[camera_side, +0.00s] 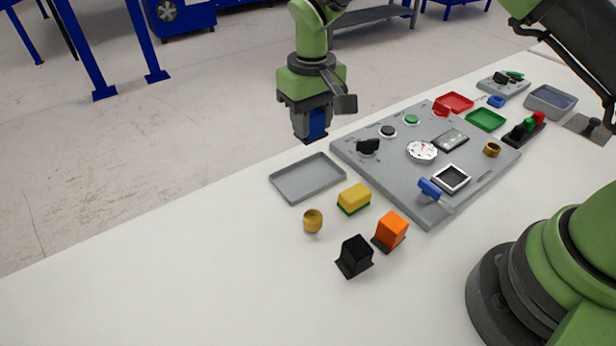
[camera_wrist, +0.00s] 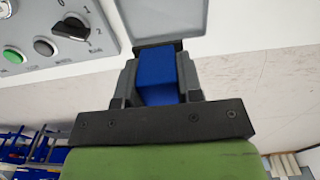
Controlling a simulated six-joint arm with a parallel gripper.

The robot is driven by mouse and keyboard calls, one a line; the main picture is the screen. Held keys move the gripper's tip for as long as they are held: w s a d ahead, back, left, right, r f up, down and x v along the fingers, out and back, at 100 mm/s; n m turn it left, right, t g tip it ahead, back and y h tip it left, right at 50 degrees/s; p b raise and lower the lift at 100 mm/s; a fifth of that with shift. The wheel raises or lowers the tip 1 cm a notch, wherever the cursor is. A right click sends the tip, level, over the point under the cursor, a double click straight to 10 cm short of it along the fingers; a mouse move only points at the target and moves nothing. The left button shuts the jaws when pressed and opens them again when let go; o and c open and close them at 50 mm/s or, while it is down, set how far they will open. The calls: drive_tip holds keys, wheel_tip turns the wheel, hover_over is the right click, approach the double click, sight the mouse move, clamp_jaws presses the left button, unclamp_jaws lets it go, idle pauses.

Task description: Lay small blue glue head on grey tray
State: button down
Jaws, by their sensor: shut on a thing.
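My gripper (camera_side: 312,130) is shut on the small blue glue head (camera_side: 318,122), which has a thin dark plate at its lower end. In the wrist view the blue head (camera_wrist: 157,78) sits between the two grey fingers (camera_wrist: 158,82), which hide its sides. The grey tray (camera_side: 307,197) is a shallow, empty rectangle with a low rim, on the white table left of the panel. In the side view my gripper is above and beyond the tray's far edge. In the wrist view part of the tray (camera_wrist: 165,12) shows at the top, past the blue head.
A grey panel (camera_side: 402,188) with knobs, buttons and a dial stands right of the tray. A yellow-green sponge (camera_side: 354,197), a brass cylinder (camera_side: 312,221), an orange head (camera_side: 391,230) and a black head (camera_side: 355,255) stand in front. The table's left front is clear.

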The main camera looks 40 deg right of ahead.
hover_over(308, 179)
wheel_tip(308, 179, down, 5)
drive_tip(key=shift+s+a+f, duration=0.1)
drive_tip(key=shift+f, duration=2.3)
drive_tip(key=shift+f, duration=0.15)
drive_tip(key=c, duration=0.8)
unclamp_jaws()
